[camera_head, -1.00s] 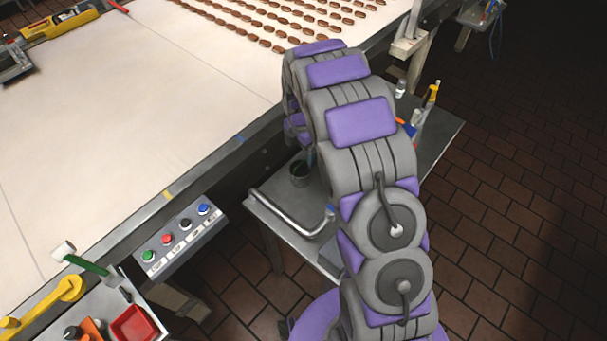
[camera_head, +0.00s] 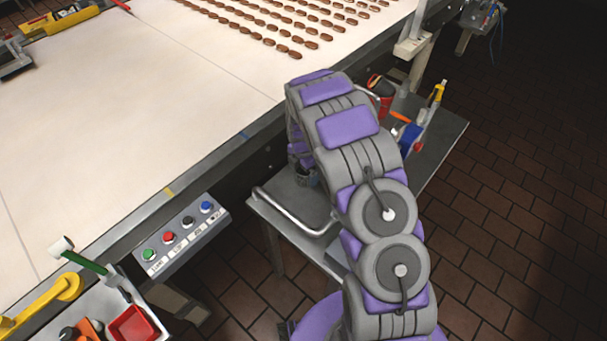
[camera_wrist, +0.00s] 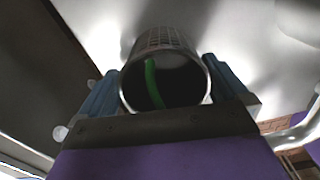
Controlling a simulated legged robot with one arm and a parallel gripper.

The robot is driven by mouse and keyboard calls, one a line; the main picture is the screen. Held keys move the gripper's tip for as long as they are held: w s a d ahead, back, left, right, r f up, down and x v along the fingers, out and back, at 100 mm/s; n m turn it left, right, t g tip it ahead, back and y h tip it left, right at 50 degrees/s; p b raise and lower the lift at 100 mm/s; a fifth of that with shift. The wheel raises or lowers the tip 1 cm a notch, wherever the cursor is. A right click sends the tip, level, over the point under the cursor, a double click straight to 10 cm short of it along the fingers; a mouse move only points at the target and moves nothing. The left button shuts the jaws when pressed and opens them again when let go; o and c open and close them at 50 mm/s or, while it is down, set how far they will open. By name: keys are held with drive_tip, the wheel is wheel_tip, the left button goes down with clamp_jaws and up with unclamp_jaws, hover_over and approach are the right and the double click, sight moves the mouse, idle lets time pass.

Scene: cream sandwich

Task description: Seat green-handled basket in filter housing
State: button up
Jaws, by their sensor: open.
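In the wrist view, a cylindrical metal mesh basket (camera_wrist: 167,42) with a green handle (camera_wrist: 152,82) across its dark open end sits between the two blue finger pads of my gripper (camera_wrist: 166,82). The fingers are open, one on each side of the basket; I cannot tell whether either pad touches it. In the head view my arm hides the gripper and most of the area around it. A small dark cup-like thing (camera_head: 304,177) shows partly beside the arm over the side table. I cannot make out the filter housing for certain in either view.
The grey side table (camera_head: 425,170) holds a red container (camera_head: 381,84), a blue roll (camera_head: 410,136) and a bent metal pipe (camera_head: 290,216). A wide pale conveyor (camera_head: 130,110) lies left. A button box (camera_head: 182,237) and a tool tray (camera_head: 160,324) stand near its edge.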

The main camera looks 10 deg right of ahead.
drive_tip(key=shift+f, duration=0.1)
drive_tip(key=shift+d, duration=0.3)
drive_tip(key=shift+c, duration=0.5)
drive_tip(key=shift+d, duration=0.4)
drive_tip(key=shift+c, duration=1.4)
drive_tip(key=shift+a, duration=0.1)
drive_tip(key=c, duration=0.3)
drive_tip(key=shift+a, duration=0.35)
drive_tip(key=shift+c, duration=1.2)
drive_tip(key=shift+a, duration=0.1)
